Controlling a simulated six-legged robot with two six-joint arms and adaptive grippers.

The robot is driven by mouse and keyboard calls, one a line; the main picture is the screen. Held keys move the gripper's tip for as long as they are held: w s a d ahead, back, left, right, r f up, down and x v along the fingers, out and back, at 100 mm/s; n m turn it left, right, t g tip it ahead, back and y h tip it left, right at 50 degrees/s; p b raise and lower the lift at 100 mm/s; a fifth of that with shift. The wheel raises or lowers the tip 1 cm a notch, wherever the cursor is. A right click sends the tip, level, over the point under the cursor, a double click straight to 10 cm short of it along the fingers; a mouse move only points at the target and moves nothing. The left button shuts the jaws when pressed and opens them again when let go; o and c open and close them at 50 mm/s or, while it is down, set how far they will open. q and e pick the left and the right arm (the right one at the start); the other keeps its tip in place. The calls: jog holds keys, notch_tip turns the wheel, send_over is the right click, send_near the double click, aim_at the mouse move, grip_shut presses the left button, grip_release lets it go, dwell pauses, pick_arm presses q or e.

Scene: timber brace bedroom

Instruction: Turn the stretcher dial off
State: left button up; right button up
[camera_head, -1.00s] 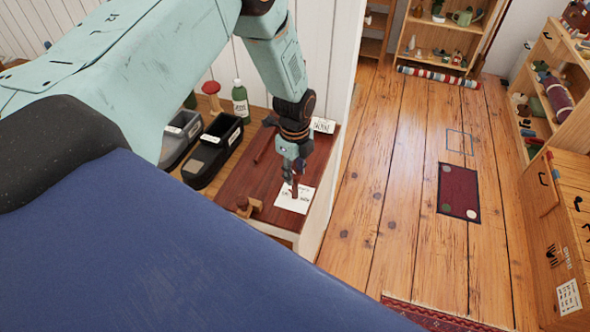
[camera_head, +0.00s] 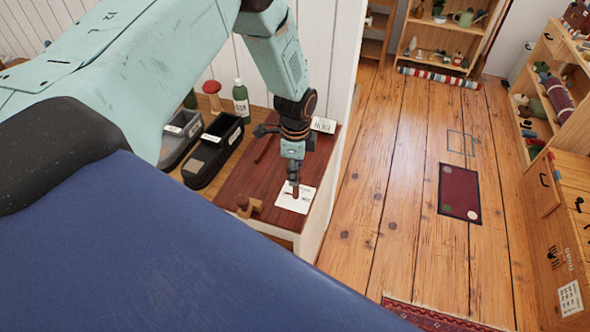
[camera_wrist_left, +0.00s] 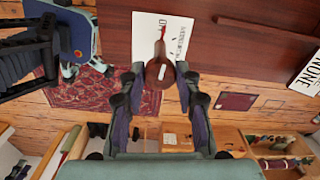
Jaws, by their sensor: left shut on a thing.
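The stretcher dial is a reddish-brown knob (camera_wrist_left: 160,73) with a pale stripe on its face and a red pointer (camera_wrist_left: 163,31). It sits over a white card (camera_head: 287,202) with printed marks, on the dark red board (camera_head: 250,180). In the left wrist view the card (camera_wrist_left: 150,22) lies behind the knob, and the pointer reaches up over its print. My left gripper (camera_head: 294,181) points down at the knob. In the left wrist view its fingers (camera_wrist_left: 160,80) are on both sides of the knob, shut on it. My right gripper does not show.
A small wooden block with a peg (camera_head: 250,206) stands left of the card. A small card (camera_head: 323,125) is at the board's back edge. The floor to the right is mostly clear.

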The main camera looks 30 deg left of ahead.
pick_arm(q)
jog(key=shift+n, duration=0.7)
jog(key=shift+w+r, duration=0.1)
jog(key=o, duration=1.1)
jog(key=shift+d, duration=0.15)
jog(key=shift+o, duration=0.2)
notch_tip(320, 180, up, 12)
